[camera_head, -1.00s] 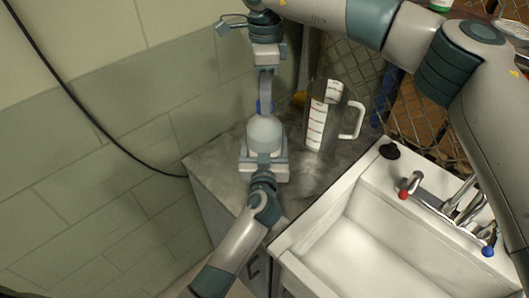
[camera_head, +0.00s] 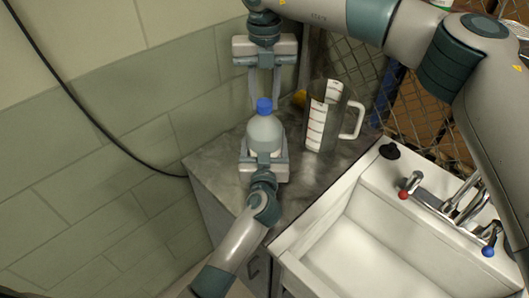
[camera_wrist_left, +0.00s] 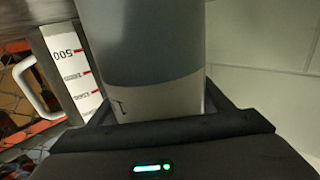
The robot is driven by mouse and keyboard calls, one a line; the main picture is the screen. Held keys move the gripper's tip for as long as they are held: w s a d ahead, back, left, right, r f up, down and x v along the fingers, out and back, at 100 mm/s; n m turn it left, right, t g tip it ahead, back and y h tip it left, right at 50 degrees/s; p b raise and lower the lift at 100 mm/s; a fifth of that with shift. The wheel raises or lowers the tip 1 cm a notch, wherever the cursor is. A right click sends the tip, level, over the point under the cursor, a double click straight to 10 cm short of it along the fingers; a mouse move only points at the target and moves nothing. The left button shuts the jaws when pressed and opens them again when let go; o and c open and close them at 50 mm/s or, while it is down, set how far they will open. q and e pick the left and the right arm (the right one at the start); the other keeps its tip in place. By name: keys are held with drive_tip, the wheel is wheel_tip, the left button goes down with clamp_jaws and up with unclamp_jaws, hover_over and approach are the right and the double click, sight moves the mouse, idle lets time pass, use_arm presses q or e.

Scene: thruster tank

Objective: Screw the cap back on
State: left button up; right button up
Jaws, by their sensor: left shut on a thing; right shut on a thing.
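A translucent grey bottle (camera_head: 264,134) stands upright near the counter's left part, with a blue cap (camera_head: 264,105) at its top. My left gripper (camera_head: 264,158) comes from the front and is shut around the bottle's body. The bottle (camera_wrist_left: 150,60) fills the middle of the left wrist view, between the fingers. My right gripper (camera_head: 265,100) points down from above with one finger on each side of the cap, shut on it. How far the cap sits on the neck's thread cannot be told.
A clear measuring jug (camera_head: 323,118) with a white handle stands right of the bottle. A white sink (camera_head: 335,240) with taps lies at the front right, with a black stopper (camera_head: 389,151) on its rim. Tiled wall is close on the left.

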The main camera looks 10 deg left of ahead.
drive_tip(key=m, duration=1.1)
drive_tip(key=shift+w, duration=0.1)
drive_tip(key=o, duration=1.2)
drive_tip(key=shift+o, duration=0.2)
wheel_tip(320, 180, up, 12)
use_arm(q)
drive_tip(key=o, duration=2.1)
